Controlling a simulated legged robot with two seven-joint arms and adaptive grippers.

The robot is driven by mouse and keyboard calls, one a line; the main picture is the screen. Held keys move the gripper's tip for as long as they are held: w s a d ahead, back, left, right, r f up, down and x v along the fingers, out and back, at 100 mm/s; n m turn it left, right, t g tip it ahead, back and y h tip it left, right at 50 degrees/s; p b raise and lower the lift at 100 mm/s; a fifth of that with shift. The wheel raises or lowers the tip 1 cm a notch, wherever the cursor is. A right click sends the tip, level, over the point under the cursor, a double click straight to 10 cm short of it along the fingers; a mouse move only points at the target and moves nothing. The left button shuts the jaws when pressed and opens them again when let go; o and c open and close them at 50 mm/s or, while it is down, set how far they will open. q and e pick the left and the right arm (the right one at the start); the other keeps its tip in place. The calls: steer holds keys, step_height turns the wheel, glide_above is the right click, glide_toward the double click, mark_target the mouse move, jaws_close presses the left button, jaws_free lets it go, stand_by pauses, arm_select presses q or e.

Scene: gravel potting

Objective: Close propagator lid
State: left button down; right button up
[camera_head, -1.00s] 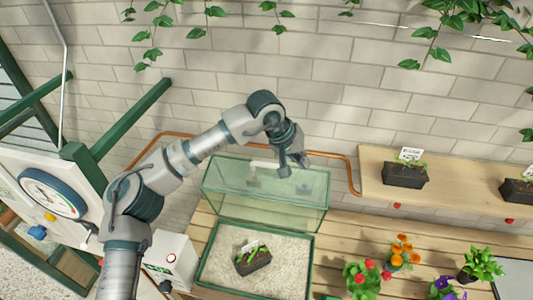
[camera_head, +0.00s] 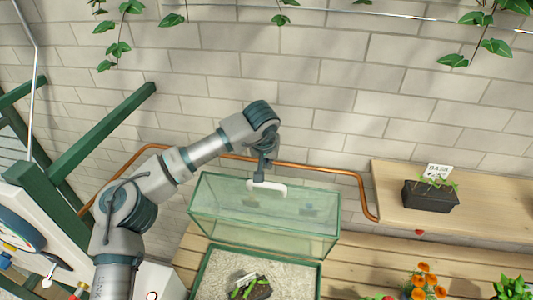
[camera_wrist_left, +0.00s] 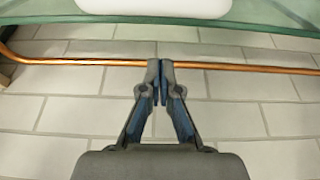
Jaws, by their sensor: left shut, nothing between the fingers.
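The clear, green-tinted propagator lid (camera_head: 220,212) stands open, raised at the back edge of the green-rimmed tray (camera_head: 319,281). Its white handle (camera_head: 270,188) is on the upper edge, and it also shows at the top of the left wrist view (camera_wrist_left: 155,7). My left gripper (camera_head: 262,176) is just behind and above the handle, partly hidden by it. In the left wrist view its fingertips (camera_wrist_left: 160,68) are together and empty, with the handle apart from them. I cannot tell whether another part of the gripper touches the lid. My right gripper is not in view.
A dark seedling pot (camera_head: 258,290) sits on the pale gravel in the tray. A copper pipe (camera_head: 345,173) runs along the brick wall behind the lid. A raised wooden shelf with a labelled black planter (camera_head: 430,197) is at right. Orange flowers (camera_head: 424,282) stand at lower right.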

arm_select(q)
steer(key=s, duration=0.2)
steer(key=s+f, duration=0.1)
steer(key=s, duration=0.1)
steer(key=shift+a, duration=0.2)
steer(key=shift+f, duration=0.15)
steer(key=shift+w, duration=0.1)
steer(key=shift+a, duration=0.1)
